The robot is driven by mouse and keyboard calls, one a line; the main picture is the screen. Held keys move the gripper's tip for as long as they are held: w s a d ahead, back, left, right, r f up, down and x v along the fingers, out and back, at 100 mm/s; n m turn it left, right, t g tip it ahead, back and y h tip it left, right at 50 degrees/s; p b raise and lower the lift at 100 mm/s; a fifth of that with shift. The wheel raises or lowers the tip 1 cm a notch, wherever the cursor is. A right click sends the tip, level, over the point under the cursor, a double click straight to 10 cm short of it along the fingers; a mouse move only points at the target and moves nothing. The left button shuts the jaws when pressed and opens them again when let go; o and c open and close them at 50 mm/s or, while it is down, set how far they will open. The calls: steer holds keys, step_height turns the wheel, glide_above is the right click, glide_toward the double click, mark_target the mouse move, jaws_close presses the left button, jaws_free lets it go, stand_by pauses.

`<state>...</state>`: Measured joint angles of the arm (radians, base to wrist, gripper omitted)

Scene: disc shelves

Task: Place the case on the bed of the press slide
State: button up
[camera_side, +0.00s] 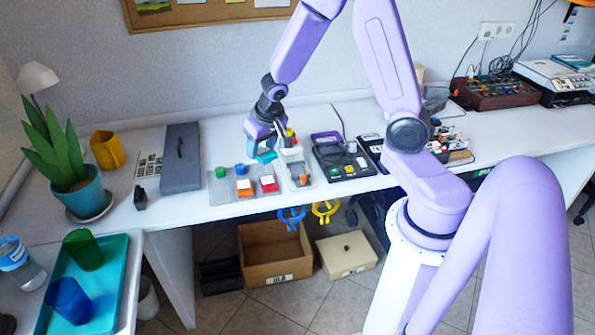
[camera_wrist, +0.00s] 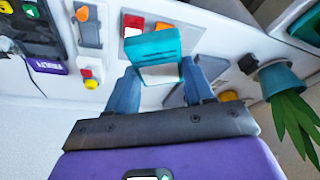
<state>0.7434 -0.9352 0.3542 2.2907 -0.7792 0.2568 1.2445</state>
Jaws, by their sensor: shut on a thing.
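My gripper (camera_side: 264,150) is shut on a teal case (camera_side: 266,158) and holds it above the back of the worktable. In the wrist view the teal case (camera_wrist: 154,48) sits between the two blue fingers of my gripper (camera_wrist: 158,80), with a pale lower face showing. A narrow grey-and-white unit, which looks like the press slide (camera_side: 296,155), stands just right of my gripper. It has an orange part near its front and a red and yellow knob at its back. It also shows in the wrist view (camera_wrist: 90,38), left of the case. Its bed is not clearly seen.
A grey mat (camera_side: 222,188) with red, orange, blue and green pieces lies in front of the case. A dark control box (camera_side: 341,160) stands right of the slide. A grey binder-like box (camera_side: 181,158) and a potted plant (camera_side: 62,160) stand to the left.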

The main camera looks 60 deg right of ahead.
steer(key=shift+s+d+r+n, duration=0.2)
steer(key=shift+d+r+n, duration=0.1)
steer(key=shift+r+n, duration=0.3)
steer(key=shift+d+r+n+y, duration=0.3)
steer(key=shift+d+r+y, duration=0.05)
steer(key=shift+r+y, duration=0.1)
steer(key=shift+w+d, duration=0.15)
steer(key=shift+d, duration=0.05)
steer(key=shift+w+d+f, duration=0.15)
steer(key=shift+w+d, duration=0.4)
steer(key=shift+d, duration=0.05)
steer(key=w+d+f+m+h, duration=0.1)
steer(key=w+d+f+m, duration=0.2)
steer(key=d+f, duration=0.4)
steer(key=m+h, duration=0.2)
steer(key=m, duration=0.2)
glide_above(297, 167)
steer(key=s+a, duration=0.1)
step_height(297, 167, down, 6)
steer(key=shift+g, duration=0.4)
steer(key=shift+f, duration=3.8)
steer(key=shift+f, duration=0.1)
